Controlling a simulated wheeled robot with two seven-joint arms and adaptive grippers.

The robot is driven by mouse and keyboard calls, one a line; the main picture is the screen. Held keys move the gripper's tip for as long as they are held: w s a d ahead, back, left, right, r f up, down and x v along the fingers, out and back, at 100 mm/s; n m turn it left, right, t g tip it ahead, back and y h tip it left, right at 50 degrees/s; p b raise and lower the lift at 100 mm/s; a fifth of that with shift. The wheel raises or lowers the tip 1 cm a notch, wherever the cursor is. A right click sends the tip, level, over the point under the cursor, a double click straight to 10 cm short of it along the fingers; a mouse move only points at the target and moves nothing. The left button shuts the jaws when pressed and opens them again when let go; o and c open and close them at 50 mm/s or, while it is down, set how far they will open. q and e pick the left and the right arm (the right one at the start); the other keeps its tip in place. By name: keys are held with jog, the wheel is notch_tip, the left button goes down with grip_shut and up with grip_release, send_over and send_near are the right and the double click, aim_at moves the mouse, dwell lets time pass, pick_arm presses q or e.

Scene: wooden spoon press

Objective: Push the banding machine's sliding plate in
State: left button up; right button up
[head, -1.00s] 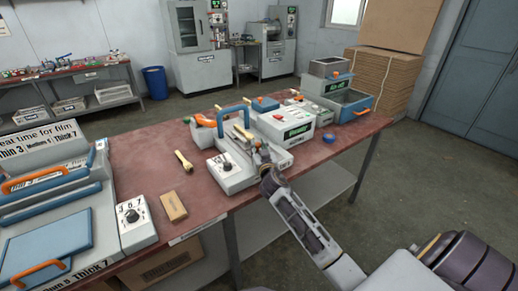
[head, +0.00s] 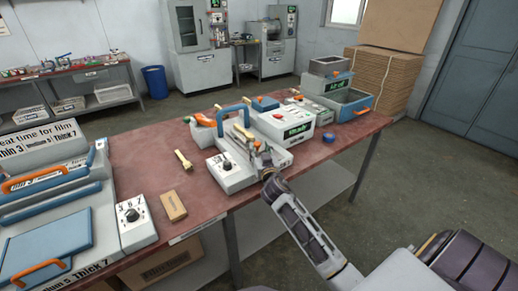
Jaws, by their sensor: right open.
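The banding machine (head: 232,178) stands in the middle of the red-brown table, a pale grey unit with a blue arched handle, an orange part at its left end and a black dial on its front. My right gripper (head: 257,149) is at the machine's right side, just in front of the white box with the green display. It is open, with no object visible in it. The gripper and wrist hide part of the machine there, and I cannot clearly make out the sliding plate or whether the fingers touch it. My left gripper is out of view.
A wooden piece (head: 183,159) and a small tan block (head: 173,206) lie left of the machine. A film sealer (head: 50,200) fills the table's left end.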

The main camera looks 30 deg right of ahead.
jog(key=shift+v, duration=4.7)
jog(key=shift+r, duration=0.1)
